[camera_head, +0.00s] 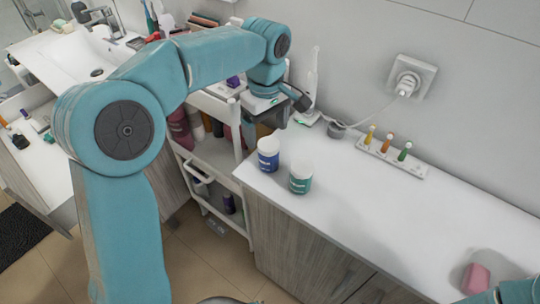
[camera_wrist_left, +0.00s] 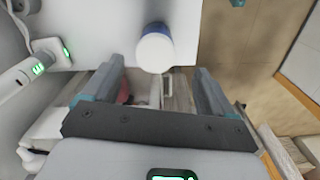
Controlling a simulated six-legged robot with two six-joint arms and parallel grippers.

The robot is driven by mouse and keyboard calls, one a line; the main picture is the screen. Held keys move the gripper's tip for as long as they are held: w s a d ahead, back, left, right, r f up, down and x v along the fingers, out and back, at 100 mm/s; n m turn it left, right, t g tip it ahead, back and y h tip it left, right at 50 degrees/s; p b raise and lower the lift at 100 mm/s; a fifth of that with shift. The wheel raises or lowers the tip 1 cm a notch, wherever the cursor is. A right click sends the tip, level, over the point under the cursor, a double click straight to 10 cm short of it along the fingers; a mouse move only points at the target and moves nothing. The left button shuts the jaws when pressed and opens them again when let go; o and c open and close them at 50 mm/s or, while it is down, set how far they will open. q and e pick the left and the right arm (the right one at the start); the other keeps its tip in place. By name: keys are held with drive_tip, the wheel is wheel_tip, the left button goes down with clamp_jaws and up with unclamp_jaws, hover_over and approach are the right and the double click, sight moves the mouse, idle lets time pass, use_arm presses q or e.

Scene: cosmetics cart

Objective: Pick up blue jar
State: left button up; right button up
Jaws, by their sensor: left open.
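The blue jar (camera_head: 268,160), with a white lid, stands upright on the left end of the white counter. My left gripper (camera_head: 285,112) is above and behind it in the head view, with its jaws open and empty. In the left wrist view the blue jar (camera_wrist_left: 155,48) shows its pale lid just beyond and between the open fingers of the left gripper (camera_wrist_left: 157,80). The jar looks apart from the fingers. A green jar (camera_head: 300,178) stands close by on its front right. My right gripper is outside the view.
The white counter (camera_head: 370,200) is mostly clear in the middle. A holder with small coloured bottles (camera_head: 393,157) and a wall socket (camera_head: 408,78) lie behind. A pink block (camera_head: 475,278) sits at the front right. A white shelf cart (camera_head: 215,155) stands left of the counter.

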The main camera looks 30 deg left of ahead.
sight(266, 146)
use_arm(q)
drive_tip(key=f, duration=0.5)
drive_tip(key=shift+w+a, duration=0.3)
drive_tip(key=shift+w, duration=0.05)
drive_tip(key=shift+s+d+f, duration=0.1)
drive_tip(key=shift+s, duration=0.15)
drive_tip(key=shift+s+d+f, duration=0.15)
drive_tip(key=shift+d+f, duration=0.05)
drive_tip(key=shift+f, duration=0.1)
drive_tip(key=f, duration=0.2)
drive_tip(key=w+f, duration=0.1)
drive_tip(key=f, duration=0.1)
drive_tip(key=shift+f, duration=0.15)
drive_tip(key=shift+s+f, duration=0.1)
drive_tip(key=shift+f, duration=0.1)
drive_tip(key=shift+s+d, duration=0.1)
drive_tip(key=shift+s, duration=0.05)
drive_tip(key=shift+w, duration=0.2)
drive_tip(key=c, duration=1.2)
drive_tip(key=shift+s, duration=0.15)
